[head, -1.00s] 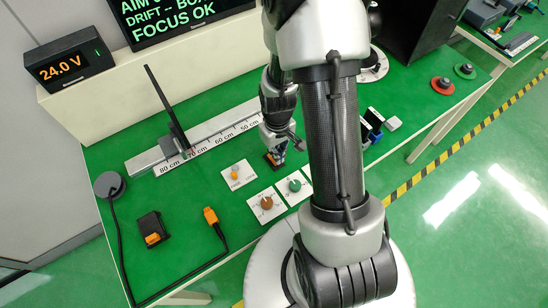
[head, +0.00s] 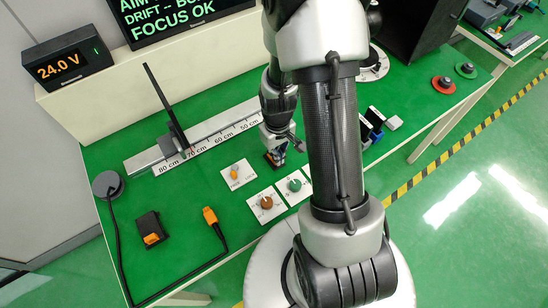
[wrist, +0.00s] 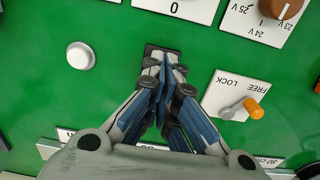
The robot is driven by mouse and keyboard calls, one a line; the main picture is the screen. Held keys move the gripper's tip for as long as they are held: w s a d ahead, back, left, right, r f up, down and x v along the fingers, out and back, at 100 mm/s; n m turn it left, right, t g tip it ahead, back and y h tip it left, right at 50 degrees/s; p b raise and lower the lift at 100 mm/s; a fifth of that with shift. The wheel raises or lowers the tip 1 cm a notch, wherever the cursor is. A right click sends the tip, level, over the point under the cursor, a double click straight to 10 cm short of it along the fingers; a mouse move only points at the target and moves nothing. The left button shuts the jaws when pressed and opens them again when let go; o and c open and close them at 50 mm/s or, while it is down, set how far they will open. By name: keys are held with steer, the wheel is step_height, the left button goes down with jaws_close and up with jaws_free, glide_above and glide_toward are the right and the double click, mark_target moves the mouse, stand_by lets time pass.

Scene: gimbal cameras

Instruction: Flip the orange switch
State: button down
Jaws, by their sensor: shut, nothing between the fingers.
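My gripper (head: 277,160) is shut and empty, with its fingertips down at a small dark fitting (head: 268,157) on the green bench; a bit of orange shows beside the fingers. In the wrist view the closed fingertips (wrist: 168,72) cover most of this dark fitting (wrist: 150,49), so its orange part is hidden and I cannot tell its position or whether the fingers touch it. A separate orange-tipped lever (wrist: 254,107) stands on a white FREE/LOCK plate (wrist: 224,88), right of the fingers in the wrist view. It also shows in the head view (head: 234,173).
Brown (head: 266,202) and teal (head: 295,185) knobs sit on white plates near the gripper. A graduated rail (head: 215,137) with an upright black screen runs behind. An orange plug (head: 210,215) on a black cable and a black socket (head: 148,224) lie left. A white round button (wrist: 80,55) is close.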

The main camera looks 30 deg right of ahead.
steer(key=shift+f+b, duration=0.4)
steer(key=shift+f, duration=0.15)
steer(key=shift+r+p, duration=2.8)
steer(key=shift+r, duration=0.75)
steer(key=shift+r, duration=0.25)
steer(key=s+a+r+t, duration=0.1)
steer(key=a+r, duration=0.2)
steer(key=r, duration=0.6)
steer(key=s+a+r+t, duration=0.1)
steer(key=a+r, duration=0.2)
steer(key=r, duration=0.7)
steer(key=s+a+r+t, duration=0.2)
steer(key=s+a+r, duration=0.2)
steer(key=s+r, duration=0.5)
steer(key=s, duration=0.2)
steer(key=shift+s+a+r+t, duration=0.3)
steer(key=shift+a+r, duration=0.05)
